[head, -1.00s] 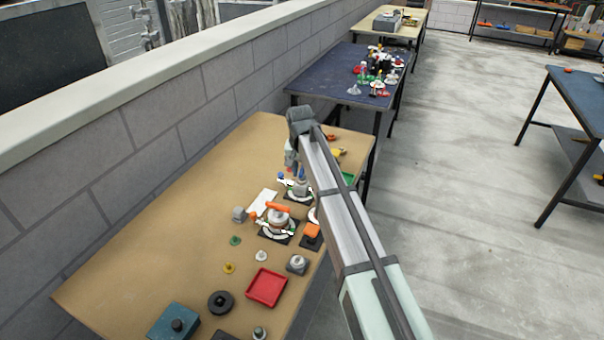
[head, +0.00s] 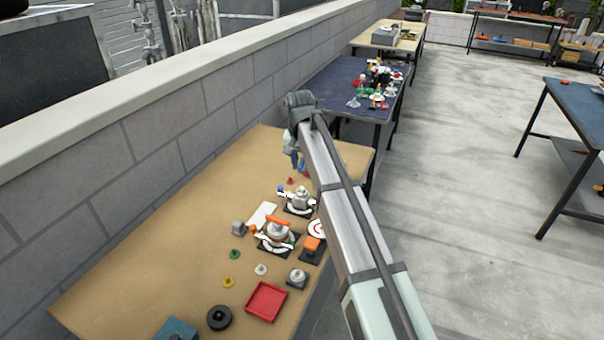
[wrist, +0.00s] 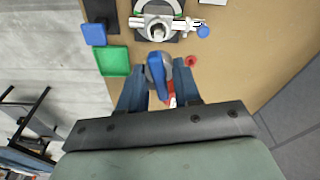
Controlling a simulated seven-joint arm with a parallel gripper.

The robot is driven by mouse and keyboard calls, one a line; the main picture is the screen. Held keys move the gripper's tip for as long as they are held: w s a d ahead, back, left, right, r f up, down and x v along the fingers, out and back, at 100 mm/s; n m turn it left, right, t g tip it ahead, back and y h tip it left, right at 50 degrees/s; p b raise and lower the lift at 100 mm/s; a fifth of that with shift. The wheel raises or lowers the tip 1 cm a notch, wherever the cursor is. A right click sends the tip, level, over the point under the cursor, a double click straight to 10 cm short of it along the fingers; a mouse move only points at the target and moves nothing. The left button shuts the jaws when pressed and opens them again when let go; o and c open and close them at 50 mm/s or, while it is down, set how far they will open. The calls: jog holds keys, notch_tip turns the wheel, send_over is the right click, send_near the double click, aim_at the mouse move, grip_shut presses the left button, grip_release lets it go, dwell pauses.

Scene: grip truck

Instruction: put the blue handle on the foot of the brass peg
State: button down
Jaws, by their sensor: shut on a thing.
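My gripper (wrist: 158,82) is shut on a blue handle (wrist: 156,68), which sits between the two blue-grey fingers in the wrist view. A grey part shows beside the handle, and something red and white shows lower between the fingers. In the head view my gripper (head: 298,163) hangs over the far part of the tan table, beyond the grey fixtures, and what it holds is too small to make out. I cannot pick out the brass peg or its foot for certain in either view.
A grey fixture (wrist: 158,27) with a blue knob (wrist: 203,31) stands just ahead of the fingers. A green tray (wrist: 113,61), a blue block (wrist: 94,34) and a small red piece (wrist: 191,61) lie close by. The tan table (head: 170,235) is clear at left.

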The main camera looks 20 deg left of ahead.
jog(key=shift+w+r, duration=0.15)
jog(key=shift+r, duration=0.35)
jog(key=shift+w, duration=0.35)
jog(key=w+f+m, duration=0.1)
jog(key=w+f, duration=0.1)
jog(key=w, duration=0.1)
jog(key=w+d+f, duration=0.1)
jog(key=w+f, duration=0.1)
jog(key=w, duration=0.1)
jog(key=w+f+m, duration=0.1)
jog(key=w+f, duration=0.2)
jog(key=w, duration=0.1)
jog(key=shift+d+f+m, duration=0.1)
jog(key=shift+d+m, duration=0.1)
jog(key=shift+m, duration=0.1)
jog(key=shift+f, duration=2.6)
jog(key=shift+f, duration=1.45)
jog(key=shift+c, duration=1.9)
grip_release()
jog(key=shift+r, duration=0.15)
jog(key=shift+r, duration=3.6)
